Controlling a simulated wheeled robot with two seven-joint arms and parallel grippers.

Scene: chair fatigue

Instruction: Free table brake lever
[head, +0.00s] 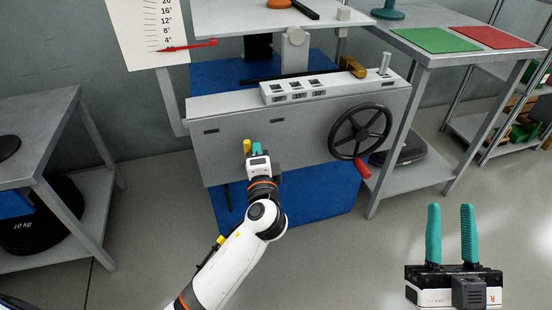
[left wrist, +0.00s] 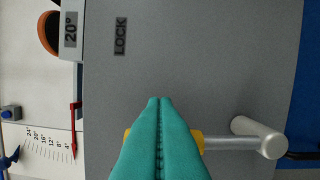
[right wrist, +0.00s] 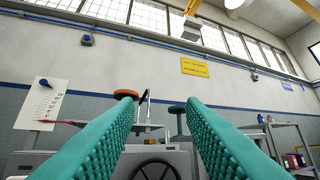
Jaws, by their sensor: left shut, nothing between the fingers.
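The brake lever has a yellow grip (head: 247,146), seen just left of my left gripper (head: 257,148) at the front panel of the grey machine (head: 300,135). In the left wrist view the teal fingers (left wrist: 160,100) are shut together and empty, in front of the yellow grip (left wrist: 197,140). They hide its middle; I cannot tell whether they touch it. A steel rod (left wrist: 218,143) runs from the grip to a grey pivot (left wrist: 262,138). A LOCK label (left wrist: 120,36) is on the panel. My right gripper (head: 450,235) is open and empty at the lower right, away from the machine.
A black handwheel (head: 360,131) with a red handle (head: 363,168) projects from the panel's right side. An angle scale with a red pointer (head: 188,46) stands at the left. Side tables (head: 35,105) (head: 400,43) flank the machine. Floor in front is open.

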